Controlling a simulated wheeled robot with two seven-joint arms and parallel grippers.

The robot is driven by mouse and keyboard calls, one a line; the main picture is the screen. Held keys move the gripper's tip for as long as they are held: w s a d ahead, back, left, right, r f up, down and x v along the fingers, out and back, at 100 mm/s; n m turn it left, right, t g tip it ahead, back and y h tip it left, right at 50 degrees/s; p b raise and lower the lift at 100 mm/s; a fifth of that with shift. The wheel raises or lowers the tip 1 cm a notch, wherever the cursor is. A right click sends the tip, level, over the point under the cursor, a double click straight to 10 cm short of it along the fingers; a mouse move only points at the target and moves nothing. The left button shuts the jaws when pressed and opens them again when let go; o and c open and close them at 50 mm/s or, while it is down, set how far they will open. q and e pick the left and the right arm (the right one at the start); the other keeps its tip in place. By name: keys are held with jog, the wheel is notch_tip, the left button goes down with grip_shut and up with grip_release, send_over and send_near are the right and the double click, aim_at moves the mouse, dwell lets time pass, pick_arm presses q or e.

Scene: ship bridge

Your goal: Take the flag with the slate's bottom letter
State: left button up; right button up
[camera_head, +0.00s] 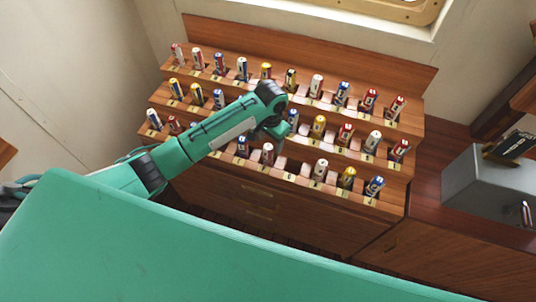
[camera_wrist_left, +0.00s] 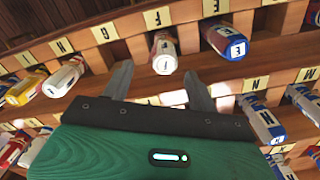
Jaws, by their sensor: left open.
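A wooden rack (camera_head: 300,173) holds rolled signal flags in three stepped rows, with small letter labels along the ledges. My left gripper (camera_head: 276,128) is over the middle of the rack, and its fingertips are hard to make out there. In the left wrist view the left gripper (camera_wrist_left: 160,82) is open and empty. A white flag with red (camera_wrist_left: 164,55) stands just beyond and between its fingers, apart from them. My right gripper is out of view.
Yellow and white flags (camera_wrist_left: 63,77) stand to the left in the wrist view, and more blue and white ones (camera_wrist_left: 262,122) at the lower right. A grey box (camera_head: 480,182) sits on the right-hand counter. Neighbouring flags stand close together, with some empty slots.

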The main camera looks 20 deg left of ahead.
aim_at(269, 146)
pick_arm(q)
notch_tip(269, 146, down, 3)
jog(key=shift+r, duration=0.2)
jog(key=shift+a+f+p, duration=0.1)
jog(key=shift+f+p, duration=0.2)
jog(key=shift+p, duration=0.1)
jog(key=f, duration=0.1)
jog(key=f+p, duration=0.1)
jog(key=f, duration=0.1)
jog(key=shift+s+a+f, duration=0.1)
jog(key=shift+a+f, duration=0.1)
jog(key=shift+a, duration=0.05)
jog(key=shift+f, duration=0.6)
jog(key=c, duration=1.1)
jog(key=shift+r, duration=0.1)
